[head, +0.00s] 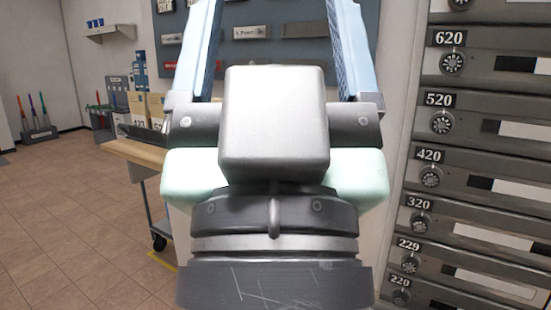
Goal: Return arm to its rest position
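My gripper (275,12) fills the middle of the head view, close to the camera and pointing up and away. Its two pale blue fingers stand wide apart, so it is open. The board on the wall shows between the fingers, and I see nothing held there. The fingertips run out of the top of the picture. My wrist hides the area low in the middle.
A bank of numbered mailboxes (480,160) with dials stands close at the right. A wooden-topped cart (128,150) with boxes (147,107) is behind my gripper at the left. A grey-blue board (290,50) hangs behind. The tiled floor (60,220) at the left is clear.

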